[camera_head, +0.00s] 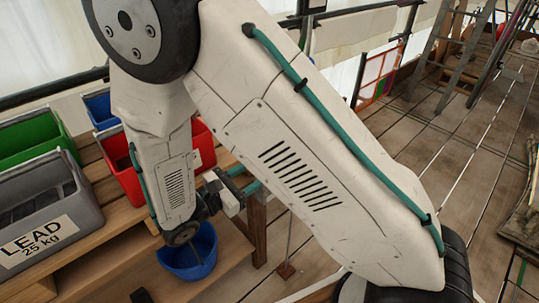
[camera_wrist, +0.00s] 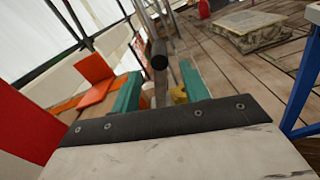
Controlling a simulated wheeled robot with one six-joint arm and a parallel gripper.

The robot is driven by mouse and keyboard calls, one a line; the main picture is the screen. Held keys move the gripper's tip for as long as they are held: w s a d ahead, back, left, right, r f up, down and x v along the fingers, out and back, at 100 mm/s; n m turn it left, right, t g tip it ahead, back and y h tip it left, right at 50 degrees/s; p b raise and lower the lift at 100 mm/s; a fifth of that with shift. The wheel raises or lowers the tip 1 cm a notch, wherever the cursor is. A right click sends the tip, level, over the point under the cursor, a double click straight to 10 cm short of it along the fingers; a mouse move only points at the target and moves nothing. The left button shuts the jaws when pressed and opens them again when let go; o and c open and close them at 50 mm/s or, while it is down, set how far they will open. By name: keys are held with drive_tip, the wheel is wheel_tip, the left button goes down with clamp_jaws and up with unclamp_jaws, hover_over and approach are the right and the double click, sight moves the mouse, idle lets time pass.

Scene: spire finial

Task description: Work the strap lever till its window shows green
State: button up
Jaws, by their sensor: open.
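My gripper (camera_head: 246,180) is open beside the wooden bench in the head view, with its teal fingers pointing right. In the wrist view my gripper (camera_wrist: 161,88) shows a teal finger on each side of a gap. A dark rounded bar (camera_wrist: 158,56) lies in line with that gap, its near end towards me. I cannot tell whether it is the strap lever's handle, or how far off it is. A small yellow part (camera_wrist: 179,95) shows low in the gap, partly hidden. I cannot make out the lever's window or its colour in either view.
The bench carries a grey LEAD bin (camera_head: 45,225), a green bin (camera_head: 28,140) and a red bin (camera_head: 120,165). A blue bucket (camera_head: 188,258) is below my gripper. An orange panel (camera_wrist: 95,77) is left of the fingers.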

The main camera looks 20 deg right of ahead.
drive_tip(key=x, duration=0.8)
clamp_jaws()
